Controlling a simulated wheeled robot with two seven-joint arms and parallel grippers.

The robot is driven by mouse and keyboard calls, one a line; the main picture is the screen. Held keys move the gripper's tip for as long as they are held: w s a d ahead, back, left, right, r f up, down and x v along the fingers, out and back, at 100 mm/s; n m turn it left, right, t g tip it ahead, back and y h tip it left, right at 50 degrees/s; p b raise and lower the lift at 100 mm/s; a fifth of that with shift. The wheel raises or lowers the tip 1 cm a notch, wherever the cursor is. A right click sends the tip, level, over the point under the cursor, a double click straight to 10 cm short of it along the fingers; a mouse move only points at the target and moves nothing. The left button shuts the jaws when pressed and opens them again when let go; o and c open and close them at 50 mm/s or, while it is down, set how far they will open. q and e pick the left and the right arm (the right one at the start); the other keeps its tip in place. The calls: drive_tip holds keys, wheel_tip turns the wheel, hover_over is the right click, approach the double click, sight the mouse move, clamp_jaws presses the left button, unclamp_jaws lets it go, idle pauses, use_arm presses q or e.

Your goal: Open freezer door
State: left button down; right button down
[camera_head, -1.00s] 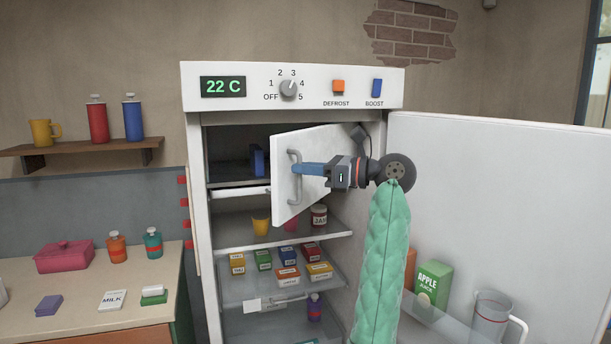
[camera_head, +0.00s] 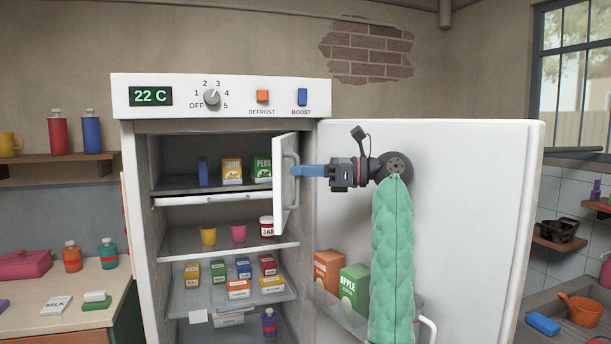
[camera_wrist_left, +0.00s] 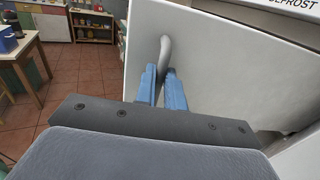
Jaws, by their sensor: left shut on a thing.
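The small white freezer door (camera_head: 280,185) stands swung out from the upper compartment of the fridge and appears nearly edge-on in the head view. Its grey bar handle (camera_head: 293,178) is on the face toward my arm. My left gripper (camera_head: 300,171) is shut on this handle. In the left wrist view, the blue fingers (camera_wrist_left: 162,90) sit on either side of the handle (camera_wrist_left: 165,52), with the white door panel (camera_wrist_left: 200,60) behind. The freezer compartment (camera_head: 175,165) is open to view, with a blue item and corn and peas packs (camera_head: 232,170) inside. My right gripper is not in view.
The large fridge door (camera_head: 470,200) stands wide open on the right, behind my left arm, with juice cartons (camera_head: 354,287) in its shelf. Jars and small boxes (camera_head: 238,289) stand on the fridge shelves. A counter (camera_head: 90,315) is at left.

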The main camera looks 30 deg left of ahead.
use_arm(q)
drive_tip(key=shift+w+d+r, duration=0.1)
drive_tip(key=shift+w+r, duration=0.15)
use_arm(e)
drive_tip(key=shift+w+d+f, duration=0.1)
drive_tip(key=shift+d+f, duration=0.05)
